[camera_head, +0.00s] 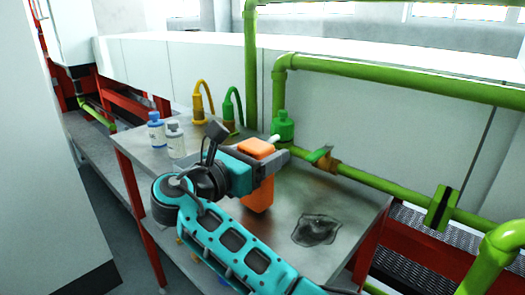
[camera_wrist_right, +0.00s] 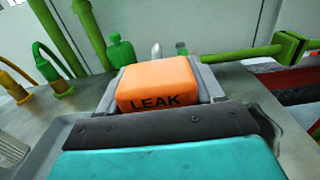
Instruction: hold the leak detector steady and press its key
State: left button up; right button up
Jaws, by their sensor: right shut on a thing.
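The leak detector (camera_head: 259,191) is an orange block standing upright on the metal table. In the right wrist view its top (camera_wrist_right: 158,84) carries the word LEAK in dark letters. My right gripper (camera_head: 262,163) is shut around the detector, with a grey finger on each side of it; the fingers also show in the right wrist view (camera_wrist_right: 160,88). No key shows on the faces in view. My gripper and arm hide part of the detector's left side. My left gripper is in neither view.
Yellow (camera_head: 203,100) and green (camera_head: 234,106) curved taps and a green bottle (camera_head: 283,127) stand along the back. Green pipes (camera_head: 375,185) run behind. A dark crumpled patch (camera_head: 315,230) lies at the right.

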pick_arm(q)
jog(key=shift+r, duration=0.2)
pick_arm(e)
jog(key=shift+f, duration=0.4)
dwell(0.3)
jog(key=o, duration=1.3)
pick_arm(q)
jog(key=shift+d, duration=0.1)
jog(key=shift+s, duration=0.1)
pick_arm(e)
jog(key=c, duration=1.2)
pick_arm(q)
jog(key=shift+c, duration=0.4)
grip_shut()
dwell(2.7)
